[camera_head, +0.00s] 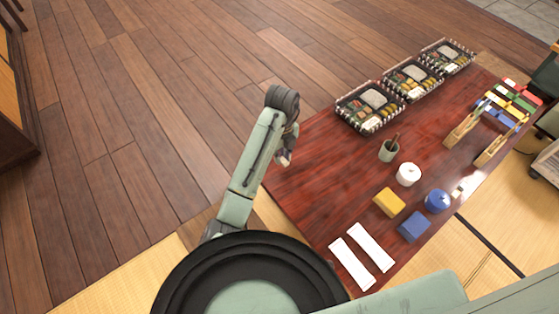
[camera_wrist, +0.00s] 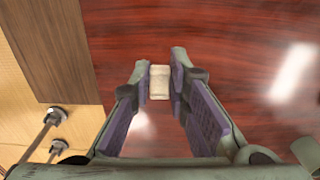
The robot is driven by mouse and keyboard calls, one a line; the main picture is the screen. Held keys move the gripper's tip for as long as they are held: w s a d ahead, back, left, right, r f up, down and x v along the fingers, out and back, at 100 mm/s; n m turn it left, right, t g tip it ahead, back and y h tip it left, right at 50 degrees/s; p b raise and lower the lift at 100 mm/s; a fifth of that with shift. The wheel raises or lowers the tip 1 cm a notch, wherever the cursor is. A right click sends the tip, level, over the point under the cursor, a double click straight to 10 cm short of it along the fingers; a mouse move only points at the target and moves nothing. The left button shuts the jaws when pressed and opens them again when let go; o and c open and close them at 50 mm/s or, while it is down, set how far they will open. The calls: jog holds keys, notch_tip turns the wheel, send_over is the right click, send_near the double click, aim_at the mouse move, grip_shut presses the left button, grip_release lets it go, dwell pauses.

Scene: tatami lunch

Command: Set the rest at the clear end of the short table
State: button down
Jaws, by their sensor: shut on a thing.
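The rest (camera_wrist: 159,83) is a small beige block between my fingertips in the wrist view. My gripper (camera_wrist: 161,72) is shut on it. The dark red short table (camera_wrist: 225,45) lies beneath it, and I cannot tell whether the block touches the top. In the head view, my gripper (camera_head: 285,158) is over the left end of the table (camera_head: 315,190), near its edge. The rest cannot be made out clearly there. The table top around my gripper is bare.
Three lunch boxes (camera_head: 370,107) line the far edge. A cup with sticks (camera_head: 388,152), a white pot (camera_head: 408,175), a blue pot (camera_head: 437,200), yellow (camera_head: 389,202) and blue blocks (camera_head: 414,227), and white towels (camera_head: 352,264) stand nearer. Wooden racks (camera_head: 463,128) are right.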

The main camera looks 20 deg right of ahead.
jog(key=shift+w+a, duration=0.1)
jog(key=shift+w, duration=0.45)
jog(key=shift+f, duration=1.7)
jog(key=shift+f, duration=0.1)
jog(key=c, duration=1.5)
grip_release()
jog(key=shift+c, duration=0.2)
notch_tip(320, 180, up, 12)
jog(key=p, duration=0.3)
jog(key=shift+p, duration=0.4)
